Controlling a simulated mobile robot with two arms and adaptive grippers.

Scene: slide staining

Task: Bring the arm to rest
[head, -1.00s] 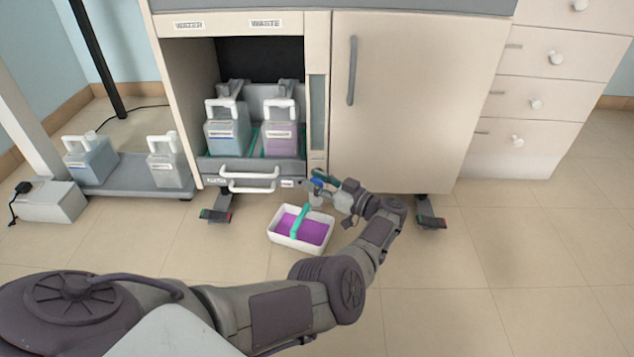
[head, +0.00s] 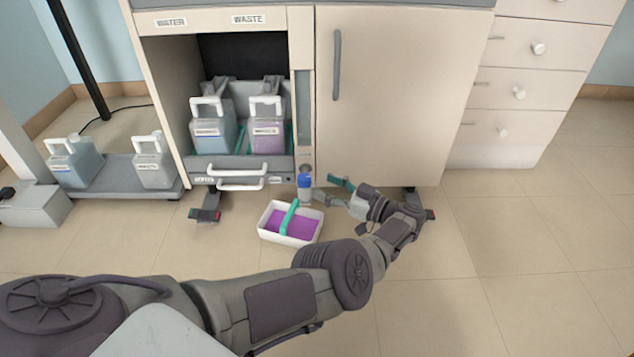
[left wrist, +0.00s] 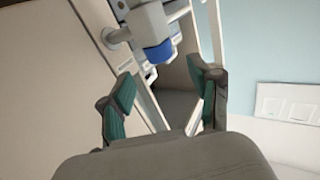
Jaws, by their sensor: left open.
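My left gripper (head: 331,191) is open and empty in front of the cabinet's lower edge. Its green-padded fingers also show spread apart in the left wrist view (left wrist: 164,88). A fitting with a blue collar (head: 305,181) hangs at the cabinet front, just left of my fingers and apart from them. In the left wrist view the blue collar (left wrist: 158,53) is beyond the fingertips. My right gripper is not in view.
A white tray (head: 262,231) with purple liquid and a green bar stands on the floor below the fitting. The open bay holds a water canister (head: 213,134) and a waste canister (head: 266,134). Two more canisters stand on a low platform (head: 110,185) at left. Floor at right is clear.

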